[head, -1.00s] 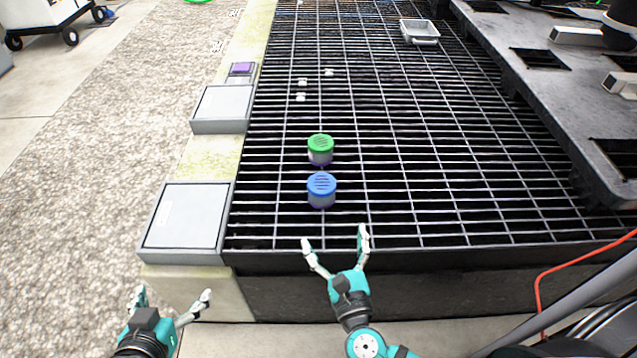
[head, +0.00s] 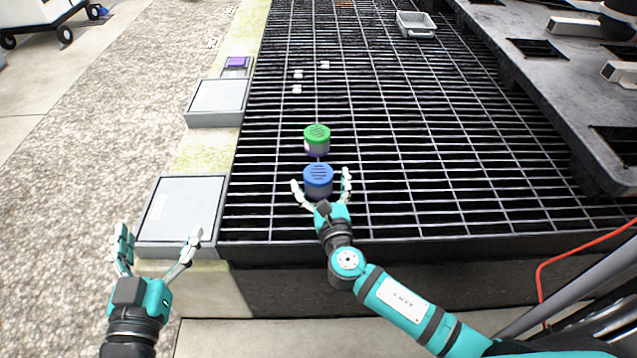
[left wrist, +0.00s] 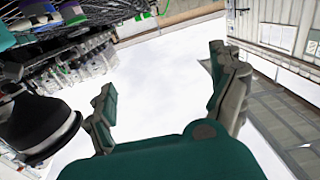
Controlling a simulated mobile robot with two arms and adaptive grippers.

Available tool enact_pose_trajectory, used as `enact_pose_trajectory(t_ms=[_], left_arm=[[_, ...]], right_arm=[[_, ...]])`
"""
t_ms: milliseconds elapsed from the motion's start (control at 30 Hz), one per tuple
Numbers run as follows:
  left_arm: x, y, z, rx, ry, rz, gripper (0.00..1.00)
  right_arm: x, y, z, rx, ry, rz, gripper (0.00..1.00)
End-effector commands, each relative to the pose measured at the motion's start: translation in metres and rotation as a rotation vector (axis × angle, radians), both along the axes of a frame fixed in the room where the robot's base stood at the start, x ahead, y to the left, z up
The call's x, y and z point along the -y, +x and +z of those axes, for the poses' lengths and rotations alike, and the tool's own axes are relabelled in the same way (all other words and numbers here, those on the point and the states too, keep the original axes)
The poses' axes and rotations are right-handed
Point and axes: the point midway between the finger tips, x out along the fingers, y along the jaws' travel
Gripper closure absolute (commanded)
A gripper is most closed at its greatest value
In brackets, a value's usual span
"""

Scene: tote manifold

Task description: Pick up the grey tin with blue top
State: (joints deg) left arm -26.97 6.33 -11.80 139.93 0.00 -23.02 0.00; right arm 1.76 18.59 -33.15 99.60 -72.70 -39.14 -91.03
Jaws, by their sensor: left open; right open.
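The grey tin with blue top (head: 318,177) stands upright on the black grating, in the middle of the head view. My right gripper (head: 321,187) is open, with one finger to the left and one to the right of this tin; contact cannot be told. A similar tin with a green top (head: 317,137) stands just behind it. My left gripper (head: 158,250) is open and empty, in front of the grey box at the left. In the left wrist view its open fingers (left wrist: 168,95) have nothing between them.
The black grating (head: 420,170) is mostly clear to the right. Grey boxes (head: 182,210) line the ledge at left. Small white pieces (head: 298,74) and a grey tray (head: 416,26) lie further back. A grey slotted platform (head: 560,80) stands at right, with a red cable (head: 570,255) below.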

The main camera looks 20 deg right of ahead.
Motion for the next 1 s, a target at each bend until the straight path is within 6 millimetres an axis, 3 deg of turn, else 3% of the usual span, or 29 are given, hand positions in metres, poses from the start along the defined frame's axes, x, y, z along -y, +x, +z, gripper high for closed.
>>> enact_pose_trajectory(t_ms=[233,500,1000], left_arm=[[0.004,0.000,0.031,0.176,-0.046,-0.011,0.07],[0.005,-0.001,0.034,0.192,-0.050,-0.011,0.07],[0.005,-0.001,0.034,0.189,-0.049,-0.011,0.07]], right_arm=[[0.004,0.026,-0.003,0.002,-0.001,-0.001,0.07],[0.004,0.028,-0.002,0.000,-0.001,0.000,0.07],[0.004,0.028,-0.002,0.001,0.000,0.000,0.70]])
